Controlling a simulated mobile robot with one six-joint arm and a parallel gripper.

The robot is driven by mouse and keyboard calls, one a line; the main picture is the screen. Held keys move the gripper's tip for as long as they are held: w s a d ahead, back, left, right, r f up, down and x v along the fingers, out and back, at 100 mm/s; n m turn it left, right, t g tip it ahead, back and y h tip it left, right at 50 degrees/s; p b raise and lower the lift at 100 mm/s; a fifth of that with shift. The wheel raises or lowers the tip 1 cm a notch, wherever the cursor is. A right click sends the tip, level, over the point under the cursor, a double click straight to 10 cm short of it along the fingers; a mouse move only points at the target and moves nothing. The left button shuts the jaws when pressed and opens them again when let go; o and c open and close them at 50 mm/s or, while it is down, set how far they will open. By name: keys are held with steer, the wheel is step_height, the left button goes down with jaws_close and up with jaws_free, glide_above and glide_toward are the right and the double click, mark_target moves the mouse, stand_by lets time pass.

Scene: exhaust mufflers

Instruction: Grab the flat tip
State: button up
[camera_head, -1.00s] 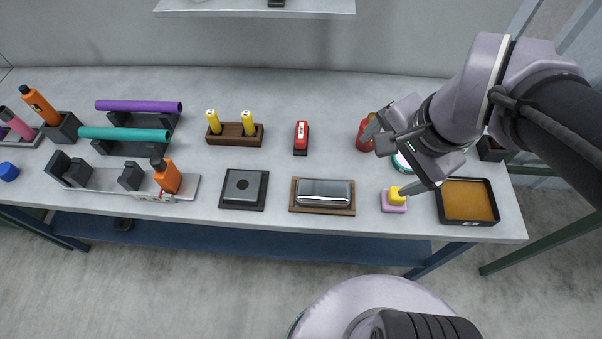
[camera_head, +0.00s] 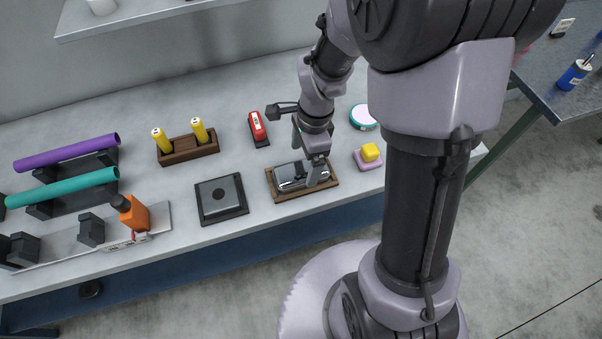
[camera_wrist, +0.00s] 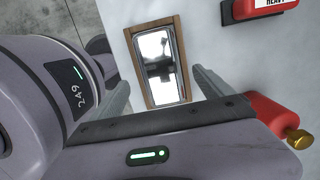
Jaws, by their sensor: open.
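A shiny silver flat piece (camera_head: 290,175), which I take to be the flat tip, lies in a shallow wooden tray (camera_head: 276,196) near the front edge of the bench. In the wrist view the mirror-like piece (camera_wrist: 159,68) lies lengthwise inside its wooden frame (camera_wrist: 134,58). My gripper (camera_head: 308,168) is above its right part in the head view and hides some of it. In the wrist view my gripper (camera_wrist: 161,80) has its two fingers wide apart, one to each side of the tray, with nothing held between them.
A black square plate (camera_head: 221,198) lies left of the tray. A yellow block on a pink base (camera_head: 368,163) sits to the right. A red item (camera_head: 257,126) stands behind, and a wooden holder (camera_head: 188,150) with yellow cylinders is back left. A shelf (camera_head: 140,14) hangs above.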

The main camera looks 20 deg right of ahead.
mark_target(302, 169)
steer(key=f, duration=0.1)
steer(key=f+b, duration=0.1)
steer(key=f, duration=0.1)
steer(key=f+b, duration=0.1)
steer(key=shift+w+a+f, duration=0.1)
steer(key=shift+a+f, duration=0.15)
steer(key=shift+r, duration=0.2)
steer(key=shift+c, duration=0.4)
steer(key=c, duration=1.8)
